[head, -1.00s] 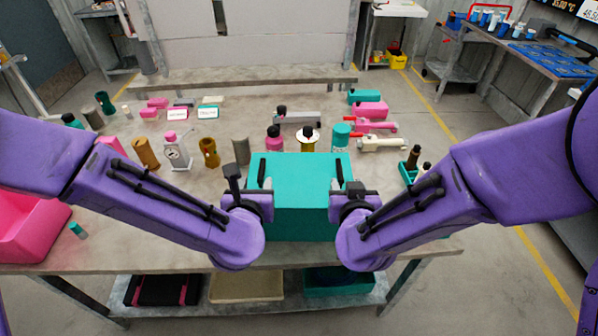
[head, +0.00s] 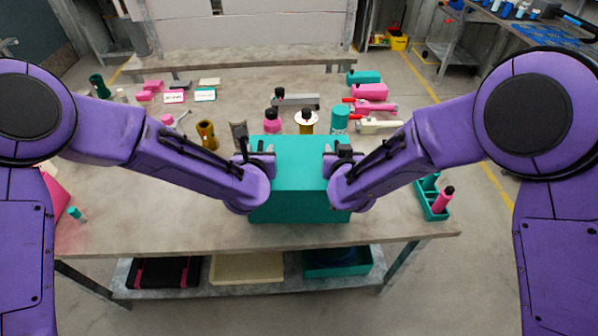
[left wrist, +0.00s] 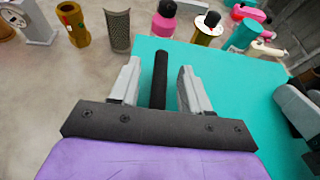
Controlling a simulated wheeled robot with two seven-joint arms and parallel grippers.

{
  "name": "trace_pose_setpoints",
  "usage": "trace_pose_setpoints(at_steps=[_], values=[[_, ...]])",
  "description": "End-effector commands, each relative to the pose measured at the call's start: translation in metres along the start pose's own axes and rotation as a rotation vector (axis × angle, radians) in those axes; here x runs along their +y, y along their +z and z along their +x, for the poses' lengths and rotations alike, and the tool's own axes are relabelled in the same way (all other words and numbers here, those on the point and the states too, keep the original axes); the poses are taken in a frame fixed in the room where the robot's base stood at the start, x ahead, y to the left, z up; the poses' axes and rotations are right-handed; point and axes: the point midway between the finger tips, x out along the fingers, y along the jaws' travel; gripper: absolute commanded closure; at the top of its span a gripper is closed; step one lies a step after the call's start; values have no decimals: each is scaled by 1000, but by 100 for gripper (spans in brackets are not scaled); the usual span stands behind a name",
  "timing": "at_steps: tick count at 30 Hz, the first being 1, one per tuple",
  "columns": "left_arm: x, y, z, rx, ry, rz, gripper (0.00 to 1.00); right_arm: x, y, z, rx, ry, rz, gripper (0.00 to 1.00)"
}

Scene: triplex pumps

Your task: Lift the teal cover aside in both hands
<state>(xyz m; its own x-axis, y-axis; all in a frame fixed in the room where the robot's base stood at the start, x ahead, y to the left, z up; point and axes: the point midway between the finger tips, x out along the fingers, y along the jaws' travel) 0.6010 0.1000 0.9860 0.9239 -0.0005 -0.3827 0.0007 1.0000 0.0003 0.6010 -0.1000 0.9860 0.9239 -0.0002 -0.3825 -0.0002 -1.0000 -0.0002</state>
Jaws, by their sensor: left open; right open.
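The teal cover (head: 300,178) is a box standing on the table near its front edge. Its flat top also fills much of the left wrist view (left wrist: 235,85). A black upright handle (left wrist: 160,78) stands at the top's left side. My left gripper (head: 262,148) is open at that side, and in the left wrist view its two grey fingers stand on either side of the handle with gaps visible. My right gripper (head: 332,152) is open at the cover's right side. The handle there is mostly hidden by the gripper in the head view.
A brass cylinder (head: 206,134) is to the left. A teal tray (head: 432,203) sits at the right. The table's front left is mostly clear.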

Motion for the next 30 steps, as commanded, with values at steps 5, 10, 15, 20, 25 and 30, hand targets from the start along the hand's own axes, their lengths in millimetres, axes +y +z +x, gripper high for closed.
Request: trace_pose_setpoints(at_steps=[5,10,15,20,25,30], values=[[0,0,4,-1,0,-1,53,0,0,4,1,0,0,53],[0,0,3,-1,1,-1,60,0,0,3,0,0,0,60],[0,0,3,-1,1,-1,100,0,0,3,1,0,0,100],[0,0,3,-1,1,-1,100,0,0,3,1,0,0,100],[0,0,3,-1,1,-1,100,0,0,3,1,0,0,100],[0,0,3,-1,1,-1,100,0,0,3,1,0,0,100]])
